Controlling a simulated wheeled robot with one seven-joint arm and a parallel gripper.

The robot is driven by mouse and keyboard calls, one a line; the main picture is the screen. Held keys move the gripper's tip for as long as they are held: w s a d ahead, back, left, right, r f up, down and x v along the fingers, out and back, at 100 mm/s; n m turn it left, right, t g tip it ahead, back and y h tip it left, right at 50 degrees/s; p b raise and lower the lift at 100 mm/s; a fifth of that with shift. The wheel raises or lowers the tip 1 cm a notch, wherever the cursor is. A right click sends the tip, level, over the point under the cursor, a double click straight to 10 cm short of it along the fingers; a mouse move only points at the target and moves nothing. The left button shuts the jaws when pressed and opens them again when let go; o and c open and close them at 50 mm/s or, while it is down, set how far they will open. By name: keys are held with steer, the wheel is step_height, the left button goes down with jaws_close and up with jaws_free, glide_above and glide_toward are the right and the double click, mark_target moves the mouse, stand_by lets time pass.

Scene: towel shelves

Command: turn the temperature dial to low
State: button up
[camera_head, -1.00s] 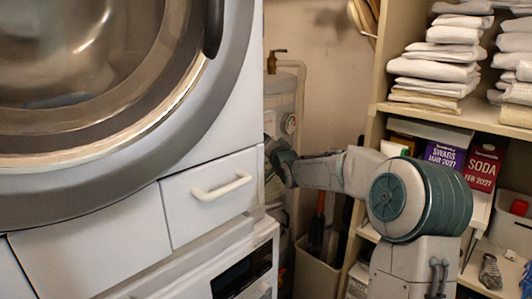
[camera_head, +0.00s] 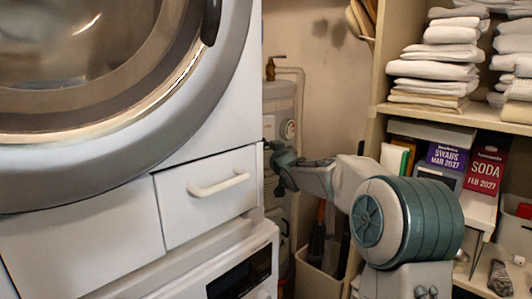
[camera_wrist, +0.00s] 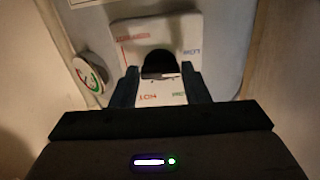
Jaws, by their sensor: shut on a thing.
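In the wrist view the dark temperature dial (camera_wrist: 160,64) sits on a white plate (camera_wrist: 183,30) with coloured lettering; a word at its right seems to read LOW. The fingers of my gripper (camera_wrist: 160,88) stand on either side of the dial, shut on it. The dial's lower part and its pointer direction are hard to make out. In the head view my gripper (camera_head: 270,152) reaches the pale tank (camera_head: 283,98) behind the white machine, whose edge partly hides it. The dial cannot be seen there.
A round gauge (camera_wrist: 90,76) with red and green marks sits left of the plate. The white washing machine (camera_head: 235,115) and its drawer (camera_head: 203,208) stand close at left. Shelves with folded towels (camera_head: 437,60) and boxes are at right. A bin (camera_head: 318,279) stands below my arm.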

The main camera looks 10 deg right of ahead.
steer(key=shift+f+n, duration=0.1)
steer(key=shift+n, duration=0.2)
steer(key=o, duration=1)
steer(key=shift+s, duration=0.1)
steer(key=p+v, duration=0.1)
steer(key=v, duration=1.2)
steer(key=shift+s+d, duration=0.1)
steer(key=shift+s, duration=0.2)
